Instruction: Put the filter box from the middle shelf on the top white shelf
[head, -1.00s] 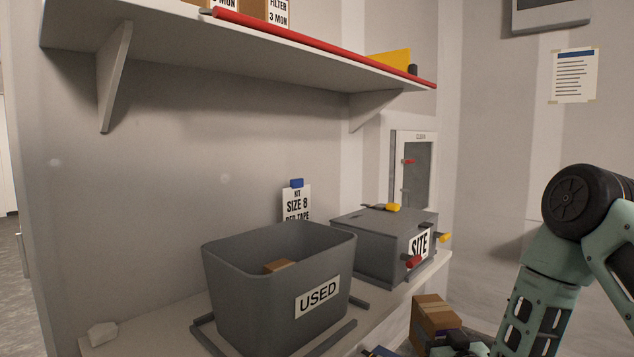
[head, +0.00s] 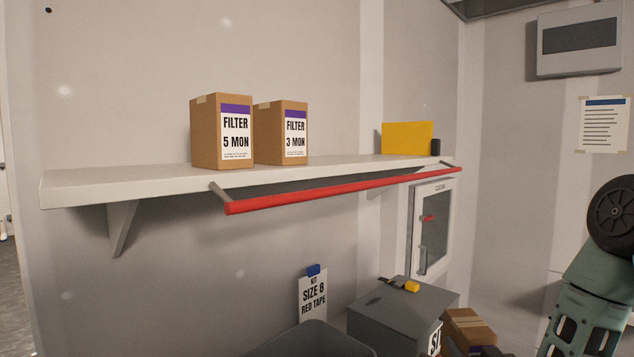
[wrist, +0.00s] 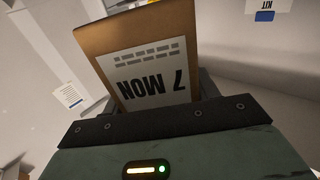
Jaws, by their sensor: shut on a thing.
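A brown filter box (wrist: 140,45) fills the upper middle of the wrist view, its white label reading "7 MON" upside down. My gripper (wrist: 158,97) is shut on it. In the head view the held box (head: 468,328) shows at the lower right, with tape across its top, beside the grey SITE case. My gripper is mostly cut off there by the bottom edge. The white top shelf (head: 110,184) carries two filter boxes, "5 MON" (head: 221,132) and "3 MON" (head: 282,134). The held box is below the shelf's level.
A red rail (head: 340,191) runs along the shelf's front. A yellow block (head: 407,138) and a small dark object (head: 436,147) stand at its right end. Bare shelf lies left of the boxes and between them and the yellow block. The grey SITE case (head: 395,318) sits below.

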